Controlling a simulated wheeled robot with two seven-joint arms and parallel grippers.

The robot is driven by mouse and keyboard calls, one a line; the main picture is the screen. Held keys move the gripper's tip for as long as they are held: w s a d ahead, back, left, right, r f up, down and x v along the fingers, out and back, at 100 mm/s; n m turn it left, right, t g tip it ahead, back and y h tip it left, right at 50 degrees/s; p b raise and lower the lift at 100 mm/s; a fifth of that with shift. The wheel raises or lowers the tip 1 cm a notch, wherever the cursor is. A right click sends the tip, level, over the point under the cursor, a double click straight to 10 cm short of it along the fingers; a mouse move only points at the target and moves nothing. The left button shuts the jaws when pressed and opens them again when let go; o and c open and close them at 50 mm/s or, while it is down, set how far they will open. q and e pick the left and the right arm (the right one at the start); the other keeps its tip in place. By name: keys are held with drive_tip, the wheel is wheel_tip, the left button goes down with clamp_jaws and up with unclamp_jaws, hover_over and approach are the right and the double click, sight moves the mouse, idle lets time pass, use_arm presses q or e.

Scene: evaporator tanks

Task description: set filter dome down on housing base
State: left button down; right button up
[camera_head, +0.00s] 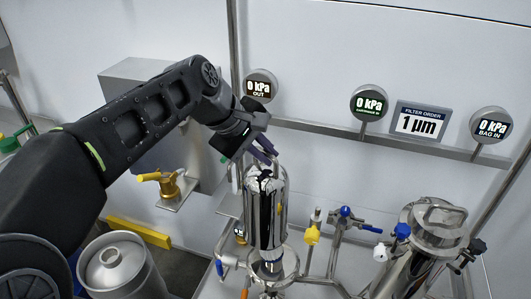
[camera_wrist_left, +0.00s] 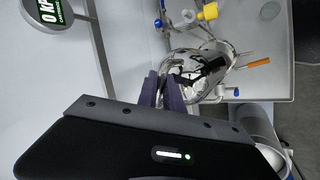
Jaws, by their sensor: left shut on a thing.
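The filter dome (camera_head: 280,212) is a tall, shiny steel cylinder with a rounded top, upright in the middle of the head view. My left gripper (camera_head: 263,158) reaches it from the upper left, its purple fingers shut on the dome's top. The housing base (camera_head: 285,272) is a round steel flange directly below the dome. A narrower shiny part shows between them; I cannot tell whether the dome touches the base. In the left wrist view, the purple fingers (camera_wrist_left: 165,90) meet the shiny dome top (camera_wrist_left: 203,68), which hides most of the base. My right gripper is not in view.
A second steel housing (camera_head: 425,235) stands at the right. Blue-handled and yellow-handled valves (camera_head: 312,236) stand between the two. Gauges (camera_head: 369,102) and a filter order sign (camera_head: 421,122) line the rail behind. A steel vessel (camera_head: 115,265) stands at the lower left.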

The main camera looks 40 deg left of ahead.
sight(276, 174)
use_arm(q)
drive_tip(key=shift+r+p, duration=0.55)
drive_tip(key=shift+r, duration=0.3)
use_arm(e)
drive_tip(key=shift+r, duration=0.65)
use_arm(q)
drive_tip(key=shift+d, duration=1.05)
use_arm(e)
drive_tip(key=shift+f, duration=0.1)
use_arm(q)
drive_tip(key=shift+d, duration=0.35)
